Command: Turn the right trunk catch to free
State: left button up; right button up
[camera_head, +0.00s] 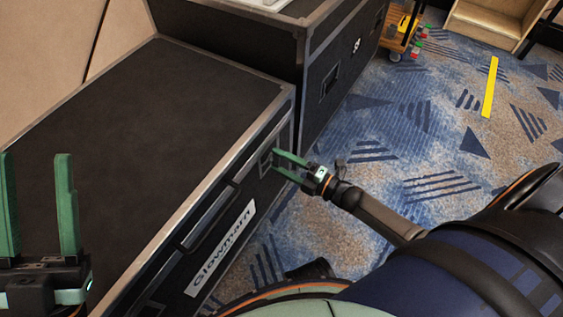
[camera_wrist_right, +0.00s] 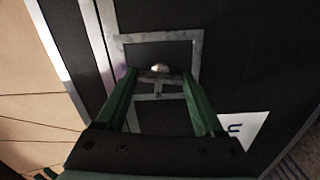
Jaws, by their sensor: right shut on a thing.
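The black trunk (camera_head: 165,105) has metal edges and a white label (camera_head: 222,248) on its front. The right trunk catch (camera_head: 265,162) sits in a metal frame near the trunk's right front corner. In the right wrist view the catch (camera_wrist_right: 158,82) is a small metal piece inside a square recess, between my green fingers. My right gripper (camera_head: 275,160) is shut on the catch; its fingertips partly hide it. In the right wrist view, my right gripper (camera_wrist_right: 159,76) has a finger at each side of the catch. My left gripper (camera_head: 35,158) is open and empty over the trunk's left side.
A handle (camera_head: 208,215) runs along the trunk front, left of the catch. A second black case (camera_head: 335,75) stands close behind the trunk. A wooden cart (camera_head: 400,40) on wheels is farther back. Patterned carpet (camera_head: 430,130) lies clear to the right.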

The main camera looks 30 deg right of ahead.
jog(key=shift+n, duration=0.8)
jog(key=o, duration=1.4)
jog(key=p+v, duration=0.2)
jog(key=v, duration=1)
jog(key=shift+s+d, duration=0.2)
